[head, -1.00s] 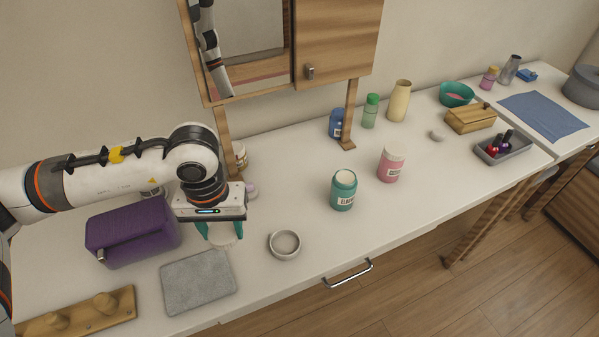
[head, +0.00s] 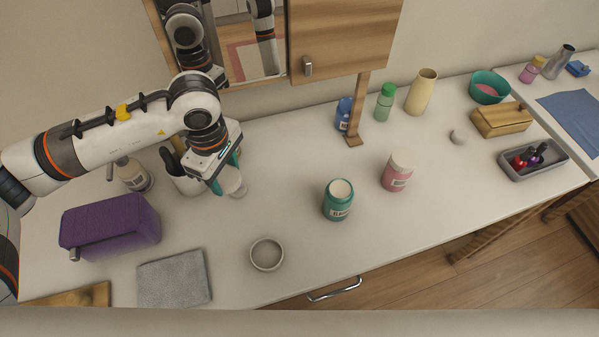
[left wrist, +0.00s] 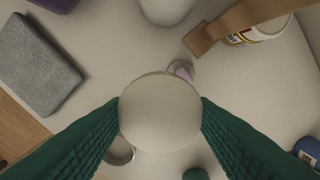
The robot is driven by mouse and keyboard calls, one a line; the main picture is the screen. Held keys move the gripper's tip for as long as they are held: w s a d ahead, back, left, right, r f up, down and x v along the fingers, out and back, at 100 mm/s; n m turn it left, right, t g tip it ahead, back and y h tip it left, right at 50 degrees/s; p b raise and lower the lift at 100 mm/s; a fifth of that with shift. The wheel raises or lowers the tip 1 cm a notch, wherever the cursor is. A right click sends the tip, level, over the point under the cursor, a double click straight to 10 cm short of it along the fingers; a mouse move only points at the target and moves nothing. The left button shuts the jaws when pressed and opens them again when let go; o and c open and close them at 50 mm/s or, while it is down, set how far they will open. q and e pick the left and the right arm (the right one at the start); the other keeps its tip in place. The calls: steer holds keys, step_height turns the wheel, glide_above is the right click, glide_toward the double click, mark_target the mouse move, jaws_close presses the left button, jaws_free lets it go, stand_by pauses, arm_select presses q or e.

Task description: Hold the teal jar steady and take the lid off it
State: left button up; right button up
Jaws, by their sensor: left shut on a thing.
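The teal jar (head: 338,204) stands upright on the counter near the middle of the head view. Its teal rim surrounds a cream-coloured round top, and it looks open. My left gripper (head: 229,182) is well to the left of the jar, toward the wall. Its teal fingers are shut on a round off-white lid (left wrist: 160,112), which fills the space between them in the left wrist view. The lid also shows partly below the fingers in the head view (head: 237,187). No gripper touches the jar. My right gripper is not in view.
A round grey dish (head: 267,254) sits front left of the jar, beside a grey cloth (head: 174,281) and a purple box (head: 110,226). A pink jar (head: 397,173) stands right of the teal jar. A white cup (head: 186,181) and a pump bottle (head: 133,176) stand near my left gripper.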

arm_select(q)
steer(key=w+d+n+p, duration=0.25)
steer(key=d+n, duration=0.25)
steer(key=n, duration=0.7)
steer(key=n+p, duration=0.2)
steer(key=n, duration=1.6)
glide_above(290, 186)
steer(key=shift+n, duration=0.3)
step_height(290, 186, down, 6)
steer(key=shift+r, duration=0.1)
step_height(290, 186, down, 4)
steer(key=shift+f+p, duration=0.2)
steer(key=shift+p, duration=0.3)
steer(key=shift+f, duration=0.1)
steer(key=shift+f, duration=0.15)
steer(key=o, duration=1.1)
